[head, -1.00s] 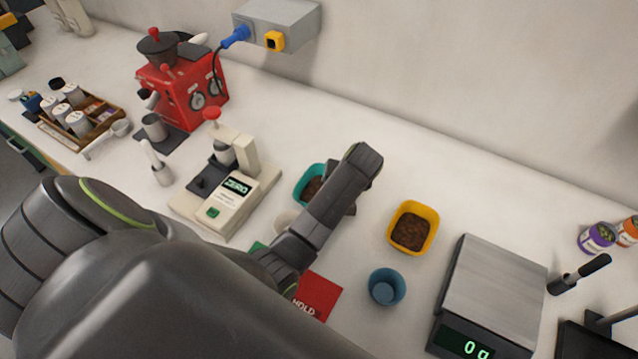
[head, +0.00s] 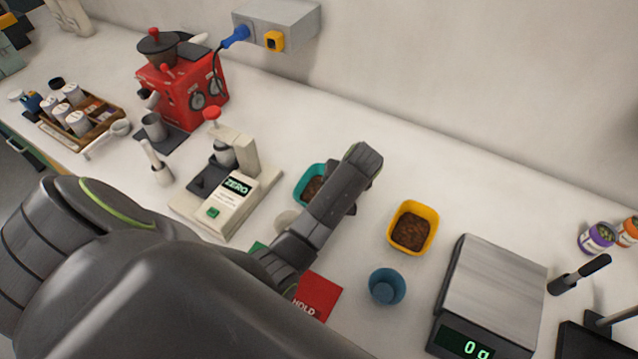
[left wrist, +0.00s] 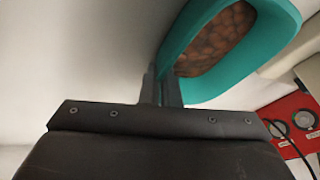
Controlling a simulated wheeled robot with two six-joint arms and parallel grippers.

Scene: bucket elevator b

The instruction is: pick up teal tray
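The teal tray (head: 305,182) holds brown beans or grounds and sits on the white counter, right of the white scale-like machine. My left arm's wrist hides its right part in the head view. In the left wrist view the tray (left wrist: 262,72) is at upper right, with brown beans inside. My left gripper (left wrist: 161,78) is at the tray's near-left wall, its two fingers close together with the wall's edge between them. The fingertips are hidden in the head view. My right gripper is not in view.
A yellow tray (head: 433,238) with brown contents and a blue cup (head: 386,288) stand to the right. A steel scale (head: 495,285) reads 0 g. The machine reading ZERO (head: 232,187) is close on the left. A red HOLD card (head: 318,295) lies in front. The counter behind is clear.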

